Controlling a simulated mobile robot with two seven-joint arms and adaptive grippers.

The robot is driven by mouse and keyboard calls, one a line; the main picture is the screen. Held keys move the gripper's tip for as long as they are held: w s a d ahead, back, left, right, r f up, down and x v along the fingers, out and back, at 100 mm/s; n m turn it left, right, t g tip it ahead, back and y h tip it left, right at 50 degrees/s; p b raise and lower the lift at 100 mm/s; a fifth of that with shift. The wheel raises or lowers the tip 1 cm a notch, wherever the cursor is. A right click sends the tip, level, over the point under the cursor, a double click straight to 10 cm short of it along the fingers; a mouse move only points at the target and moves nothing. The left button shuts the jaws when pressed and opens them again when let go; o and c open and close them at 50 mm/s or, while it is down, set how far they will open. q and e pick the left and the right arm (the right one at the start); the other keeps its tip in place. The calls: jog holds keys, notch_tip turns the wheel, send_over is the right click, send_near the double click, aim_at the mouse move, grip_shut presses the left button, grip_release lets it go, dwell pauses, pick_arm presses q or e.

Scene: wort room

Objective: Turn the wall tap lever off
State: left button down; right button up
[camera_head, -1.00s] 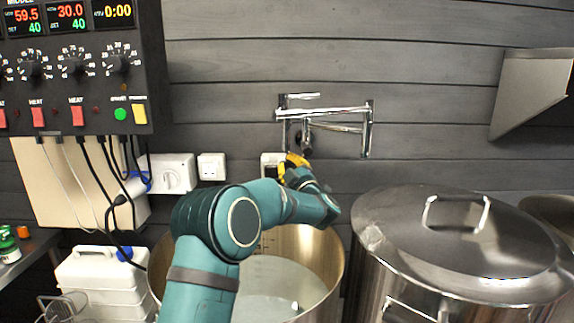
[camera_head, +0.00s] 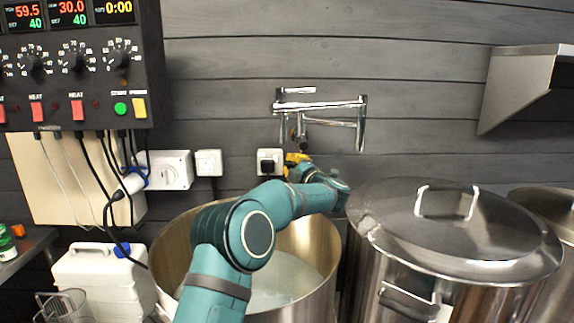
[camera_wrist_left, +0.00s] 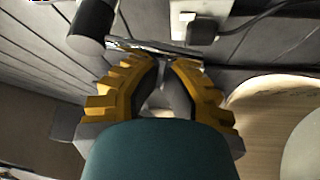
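The chrome wall tap (camera_head: 330,105) is fixed to the dark plank wall, with a folding pipe arm. Its small lever (camera_head: 298,90) sticks out to the right, about level, at the tap's upper left. My left gripper (camera_head: 296,160) is just below the tap, its yellow fingers mostly hidden behind my wrist. In the left wrist view, the fingers (camera_wrist_left: 164,62) show a narrow gap with nothing clearly held between them. A dark cylinder (camera_wrist_left: 92,28) lies beyond them at upper left; I cannot tell which part it is. My right gripper is not in view.
An open steel pot (camera_head: 180,235) holding liquid stands under my left arm. A lidded steel pot (camera_head: 450,225) stands to its right. A control box (camera_head: 80,70) and wall sockets (camera_head: 208,162) are at left. A steel shelf (camera_head: 525,85) juts out at right.

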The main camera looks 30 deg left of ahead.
pick_arm(q)
jog(key=shift+w+d+f+n+g+h, duration=0.2)
jog(key=shift+d+n+g+h, duration=0.1)
jog(key=shift+n, duration=0.45)
jog(key=shift+w+d+f+n+g+h, duration=0.2)
jog(key=shift+d+n+h, duration=0.1)
jog(key=shift+n, duration=0.45)
